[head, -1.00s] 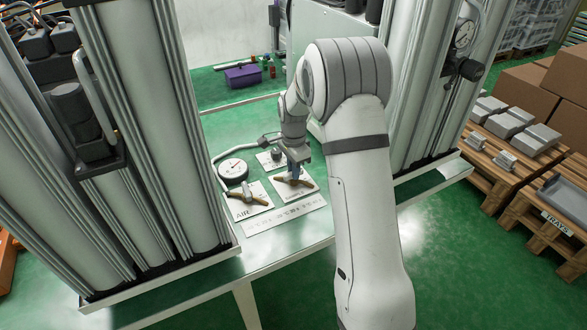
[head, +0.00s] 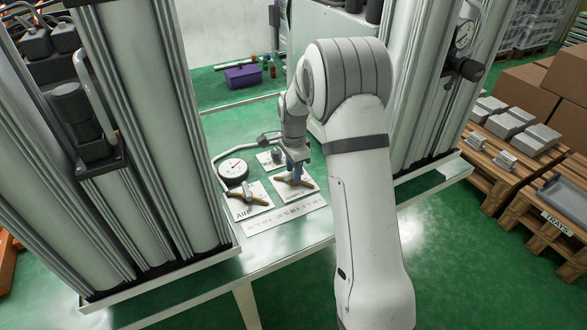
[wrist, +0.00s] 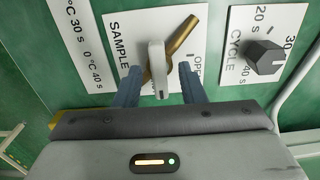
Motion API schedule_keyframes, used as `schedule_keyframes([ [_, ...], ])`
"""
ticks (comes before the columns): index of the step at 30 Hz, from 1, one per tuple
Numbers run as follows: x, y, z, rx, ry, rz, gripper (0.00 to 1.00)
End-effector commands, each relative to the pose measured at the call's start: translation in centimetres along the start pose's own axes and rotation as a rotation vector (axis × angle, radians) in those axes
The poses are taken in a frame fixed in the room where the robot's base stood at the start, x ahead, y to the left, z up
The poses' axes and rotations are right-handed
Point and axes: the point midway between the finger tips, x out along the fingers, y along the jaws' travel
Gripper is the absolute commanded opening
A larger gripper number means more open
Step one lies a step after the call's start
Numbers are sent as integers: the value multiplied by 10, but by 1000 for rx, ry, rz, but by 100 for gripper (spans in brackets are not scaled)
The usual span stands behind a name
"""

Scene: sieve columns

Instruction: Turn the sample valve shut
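The sample valve (head: 294,180) sits on a white plate on the green bench, with a brass bar handle. In the wrist view the plate reads SAMPLE, and a partly covered word starting OPE shows on its right. The valve's brass bar (wrist: 182,35) lies diagonally, its upper end to the right, with a pale grey block (wrist: 157,68) at its hub. My gripper (wrist: 160,84) is open, one blue-grey finger on each side of the block, with gaps visible. In the head view my gripper (head: 296,172) is right over the valve. The bar's lower end is partly hidden.
The AIR valve (head: 248,197) stands left of the sample valve, with a round gauge (head: 233,171) behind it. A CYCLE knob (wrist: 264,57) is on the neighbouring plate. Tall sieve columns (head: 150,120) flank the bench on both sides.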

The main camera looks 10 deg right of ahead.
Motion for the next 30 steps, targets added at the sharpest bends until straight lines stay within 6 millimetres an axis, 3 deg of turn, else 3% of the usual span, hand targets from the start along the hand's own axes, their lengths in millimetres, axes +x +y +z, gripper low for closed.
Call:
schedule_keyframes([
  [8,-5,0,0,-1,0,0,36],
  [21,-71,0,0,-1,0,-1,36],
  [30,-78,0,0,-1,0,1,36],
])
